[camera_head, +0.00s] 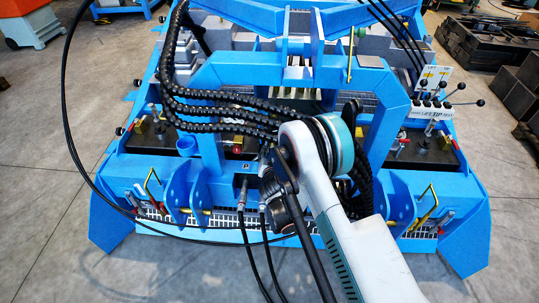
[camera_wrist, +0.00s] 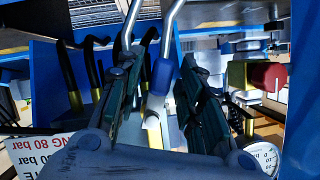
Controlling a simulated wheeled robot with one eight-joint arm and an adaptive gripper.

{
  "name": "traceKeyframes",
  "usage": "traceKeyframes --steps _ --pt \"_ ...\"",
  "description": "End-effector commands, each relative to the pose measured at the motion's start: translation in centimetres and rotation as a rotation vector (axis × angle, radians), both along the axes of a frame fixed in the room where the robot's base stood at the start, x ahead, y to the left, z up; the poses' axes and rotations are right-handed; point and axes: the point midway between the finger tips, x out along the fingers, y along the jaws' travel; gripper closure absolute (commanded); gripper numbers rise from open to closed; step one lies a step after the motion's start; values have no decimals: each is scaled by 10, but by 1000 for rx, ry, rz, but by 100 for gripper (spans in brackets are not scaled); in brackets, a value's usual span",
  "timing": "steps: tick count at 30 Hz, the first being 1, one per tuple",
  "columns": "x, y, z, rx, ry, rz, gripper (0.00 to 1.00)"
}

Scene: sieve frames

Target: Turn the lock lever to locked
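In the wrist view, my gripper (camera_wrist: 168,50) has its two dark green fingers apart, one on each side of a bent metal rod with a blue sleeve (camera_wrist: 162,76). A white and yellow part shows just below the sleeve. I cannot tell whether the fingers touch the rod, or whether this is the lock lever. A second bent metal rod (camera_wrist: 130,22) passes near the left finger. In the head view, my arm hides the fingertips and what is between them, at the middle front of the blue machine (camera_head: 222,75). No lever is clearly marked as the lock.
The wrist view shows a red knob on a yellow block (camera_wrist: 268,76), a pressure gauge (camera_wrist: 262,157), black-and-yellow handles (camera_wrist: 70,80) and a pressure label (camera_wrist: 35,150). In the head view, black hoses (camera_head: 215,108) crowd the frame. A lever bank (camera_head: 432,110) stands right.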

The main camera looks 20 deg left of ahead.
Motion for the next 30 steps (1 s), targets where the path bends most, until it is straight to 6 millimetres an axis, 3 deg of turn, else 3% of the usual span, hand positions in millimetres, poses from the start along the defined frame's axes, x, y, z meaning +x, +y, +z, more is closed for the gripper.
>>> traceKeyframes --steps 1,3,4,11,21,29,30 --pt "0 0 0 0 0 0 81" --pt "0 0 0 0 0 0 97" --pt "0 0 0 0 0 0 100" --pt "0 -1 0 -30 -8 1 100" --pt "2 -12 -2 -328 -79 1 100" --pt "2 -13 -2 -340 -82 1 100" --pt "2 -13 -2 -339 -81 0 82"
